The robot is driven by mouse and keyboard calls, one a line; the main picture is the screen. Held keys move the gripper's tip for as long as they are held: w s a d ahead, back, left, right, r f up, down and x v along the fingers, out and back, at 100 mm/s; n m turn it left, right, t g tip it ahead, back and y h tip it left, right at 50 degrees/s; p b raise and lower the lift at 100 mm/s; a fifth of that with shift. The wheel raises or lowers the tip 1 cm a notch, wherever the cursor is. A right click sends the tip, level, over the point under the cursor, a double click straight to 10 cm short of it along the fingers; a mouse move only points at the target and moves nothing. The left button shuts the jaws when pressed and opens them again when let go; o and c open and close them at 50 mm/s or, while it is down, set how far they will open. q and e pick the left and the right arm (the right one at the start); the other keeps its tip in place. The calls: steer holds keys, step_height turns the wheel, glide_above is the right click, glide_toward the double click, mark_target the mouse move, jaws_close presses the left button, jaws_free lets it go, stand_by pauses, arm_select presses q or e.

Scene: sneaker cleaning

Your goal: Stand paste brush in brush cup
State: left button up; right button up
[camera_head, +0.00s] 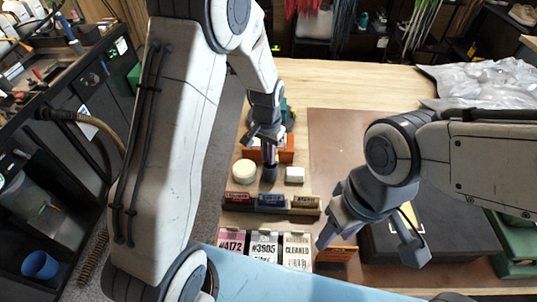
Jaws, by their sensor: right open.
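My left gripper (268,134) is above the far left part of the wooden table, in front of an orange box. Directly below it stands a small dark blue-grey cylinder (269,174), which looks like the brush cup. Something narrow seems to run between the gripper and this cylinder, perhaps the paste brush; it is too small to tell. Whether the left fingers are closed on it is unclear. My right gripper (370,248) is open and empty, its fingers wide apart near the cards and the black box.
A round white tin (244,171) and a white block (294,174) flank the cylinder. A rack of small boxes (271,201) and labelled cards (265,247) are nearer. The orange box (286,150) is behind. A brown mat (335,150) has free room. Plastic-wrapped goods (485,80) lie back right.

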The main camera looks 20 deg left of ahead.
arm_select(q)
steer(key=o, duration=0.5)
steer(key=shift+o, duration=0.2)
steer(key=shift+r, duration=0.1)
step_height(320, 180, up, 13)
steer(key=b, duration=0.2)
steer(key=s+d+m, duration=0.2)
steer(key=s+d, duration=0.2)
steer(key=s, duration=0.9)
steer(key=s+d+m, duration=0.2)
steer(key=s+d, duration=0.3)
steer(key=s, duration=0.7)
steer(key=shift+s+d+f+h, duration=0.15)
steer(key=shift+s+f+h, duration=0.15)
steer(key=shift+s+h, duration=0.1)
